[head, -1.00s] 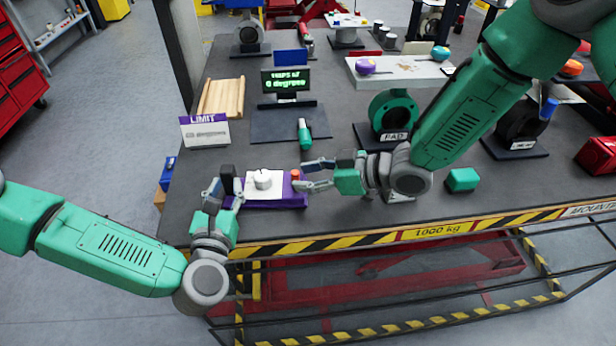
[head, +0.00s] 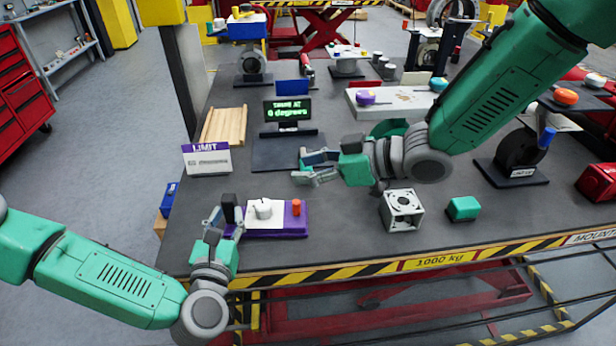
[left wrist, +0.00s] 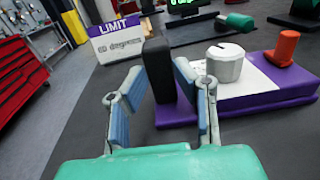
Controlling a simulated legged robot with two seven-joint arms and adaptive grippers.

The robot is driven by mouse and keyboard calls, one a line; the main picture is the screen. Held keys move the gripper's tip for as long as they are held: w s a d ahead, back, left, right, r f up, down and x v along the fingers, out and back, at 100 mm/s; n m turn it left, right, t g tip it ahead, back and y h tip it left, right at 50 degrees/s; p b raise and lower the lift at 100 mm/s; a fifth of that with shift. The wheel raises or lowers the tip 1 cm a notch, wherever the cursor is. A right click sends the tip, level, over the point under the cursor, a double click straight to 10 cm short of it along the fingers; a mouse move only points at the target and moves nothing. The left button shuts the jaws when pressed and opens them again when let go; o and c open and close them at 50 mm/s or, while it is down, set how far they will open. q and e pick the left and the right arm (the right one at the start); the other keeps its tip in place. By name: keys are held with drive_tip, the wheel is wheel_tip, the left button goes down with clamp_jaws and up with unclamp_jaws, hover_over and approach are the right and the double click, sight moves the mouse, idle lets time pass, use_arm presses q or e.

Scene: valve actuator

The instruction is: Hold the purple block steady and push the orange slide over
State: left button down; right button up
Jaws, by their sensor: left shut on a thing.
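The purple block (head: 291,231) lies on the dark table near its front edge, with a white plate and pale round knob (head: 263,208) on top. The orange slide (head: 297,207) stands upright at its right end; it also shows in the left wrist view (left wrist: 287,47). A black upright post (left wrist: 158,70) stands at the block's left end. My left gripper (head: 226,218) is shut on this post, one finger on each side in the left wrist view. My right gripper (head: 318,168) is open and empty, apart from the block, behind and above the orange slide in the head view.
A white box with a round opening (head: 402,210) and a green block (head: 463,208) stand to the right. A LIMIT sign (head: 207,159) and a display reading 0 degrees (head: 288,111) stand behind. Table between the purple block and white box is clear.

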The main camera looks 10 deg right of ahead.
use_arm(q)
drive_tip(key=shift+s+f, duration=0.2)
drive_tip(key=shift+f, duration=0.1)
drive_tip(key=c, duration=1.4)
unclamp_jaws()
drive_tip(key=shift+c, duration=0.2)
drive_tip(key=shift+o, duration=1.3)
drive_tip(key=shift+w+r, duration=0.1)
drive_tip(key=shift+w, duration=0.05)
